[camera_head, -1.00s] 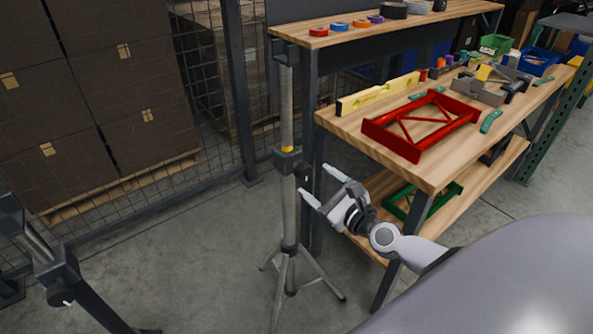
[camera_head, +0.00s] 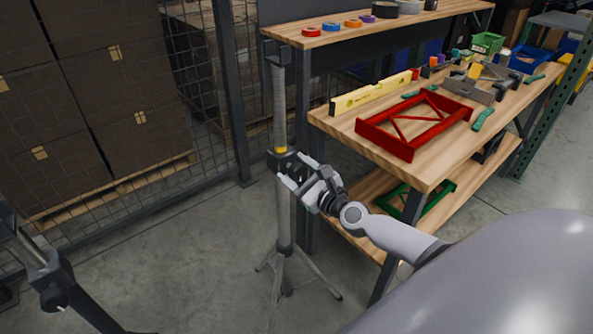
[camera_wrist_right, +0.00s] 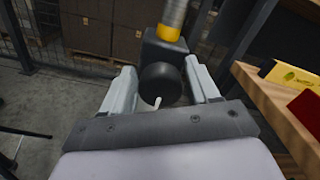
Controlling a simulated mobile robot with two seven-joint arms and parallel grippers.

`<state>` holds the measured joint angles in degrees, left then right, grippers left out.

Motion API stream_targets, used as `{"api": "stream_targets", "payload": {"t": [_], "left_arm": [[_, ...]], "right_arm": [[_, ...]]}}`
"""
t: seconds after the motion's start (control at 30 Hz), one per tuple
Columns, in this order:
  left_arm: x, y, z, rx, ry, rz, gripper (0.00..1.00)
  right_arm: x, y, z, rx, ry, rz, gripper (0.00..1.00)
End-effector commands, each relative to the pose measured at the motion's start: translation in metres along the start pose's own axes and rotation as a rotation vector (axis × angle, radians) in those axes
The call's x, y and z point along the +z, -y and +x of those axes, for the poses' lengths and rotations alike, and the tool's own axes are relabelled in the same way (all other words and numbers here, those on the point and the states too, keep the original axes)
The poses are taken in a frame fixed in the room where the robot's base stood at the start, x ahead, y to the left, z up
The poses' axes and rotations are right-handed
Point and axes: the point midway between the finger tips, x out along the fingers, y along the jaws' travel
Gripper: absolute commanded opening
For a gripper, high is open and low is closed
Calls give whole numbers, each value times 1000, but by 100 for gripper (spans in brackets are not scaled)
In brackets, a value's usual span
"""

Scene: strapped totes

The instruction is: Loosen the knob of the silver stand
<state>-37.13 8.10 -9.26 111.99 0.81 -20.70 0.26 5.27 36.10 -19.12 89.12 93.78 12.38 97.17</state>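The silver stand (camera_head: 283,215) is an upright pole on tripod legs left of the workbench, with a dark clamp collar below a yellow band. In the right wrist view its round black knob (camera_wrist_right: 160,85) sits between the two fingers, with a small white pointer at its lower edge. The collar (camera_wrist_right: 163,48) and yellow band are just beyond it. My right gripper (camera_head: 291,170) is open around the knob, with gaps visible on both sides in the wrist view (camera_wrist_right: 165,88). In the head view the gripper mostly hides the knob. My left gripper is not in view.
A wooden workbench (camera_head: 440,174) stands close right of the stand, with a red frame (camera_head: 409,148) and yellow level (camera_head: 371,92) on it. A dark stand with a knob (camera_head: 54,296) is at the lower left. A mesh fence and stacked boxes (camera_head: 140,150) are behind.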

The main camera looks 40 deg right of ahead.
Motion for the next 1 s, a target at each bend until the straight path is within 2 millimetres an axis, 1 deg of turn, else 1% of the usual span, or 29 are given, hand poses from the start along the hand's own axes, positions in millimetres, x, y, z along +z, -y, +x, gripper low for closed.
{"api": "stream_targets", "payload": {"t": [0.03, 0.07, 0.1, 0.13, 0.37, 0.57, 0.77, 1.0], "left_arm": [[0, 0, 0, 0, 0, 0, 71], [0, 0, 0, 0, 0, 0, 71], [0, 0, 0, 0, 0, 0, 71], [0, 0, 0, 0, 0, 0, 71], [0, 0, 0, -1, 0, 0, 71], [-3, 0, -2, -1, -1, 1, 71], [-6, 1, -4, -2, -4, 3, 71], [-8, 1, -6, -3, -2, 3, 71]], "right_arm": [[0, 0, 0, 0, 0, 0, 42], [0, 0, 0, 0, 0, 0, 32], [0, 0, 0, 0, 0, 0, 19], [0, 0, 0, 0, 0, 0, 17], [0, 0, 0, 0, 0, -13, 17], [0, 0, 0, -2, 0, -82, 17], [1, -1, 0, -1, 0, -225, 17], [1, -1, 0, -1, 1, -451, 17]]}}
